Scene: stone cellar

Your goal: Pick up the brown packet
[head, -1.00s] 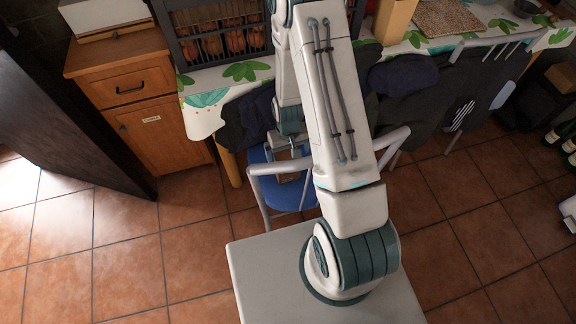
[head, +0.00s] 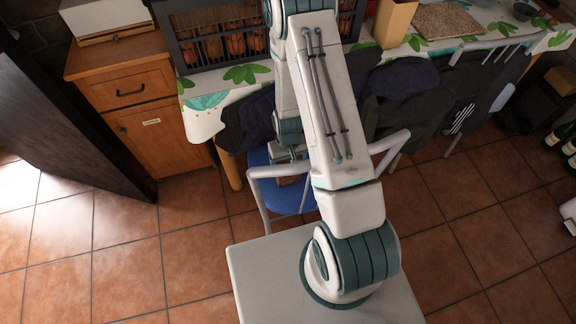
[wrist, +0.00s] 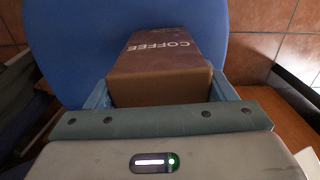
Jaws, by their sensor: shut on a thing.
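The brown packet (wrist: 165,55), marked COFFEE, is between the two fingers of my gripper (wrist: 160,92) in the wrist view. The fingers are shut on its near end, one on each side. The blue chair seat (wrist: 75,35) lies behind and below it. In the head view my gripper (head: 290,153) is over the blue chair (head: 285,200), partly hidden by my arm. A small brown part of the packet (head: 290,181) shows there. I cannot tell whether the packet touches the seat.
The chair's grey armrests (head: 280,170) stand close around my gripper. A table with a leaf-patterned cloth (head: 205,118) is behind, with a dark crate (head: 185,50) on it and dark clothes (head: 405,80) along its edge. A wooden cabinet (head: 140,120) stands left. Tiled floor is clear at left.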

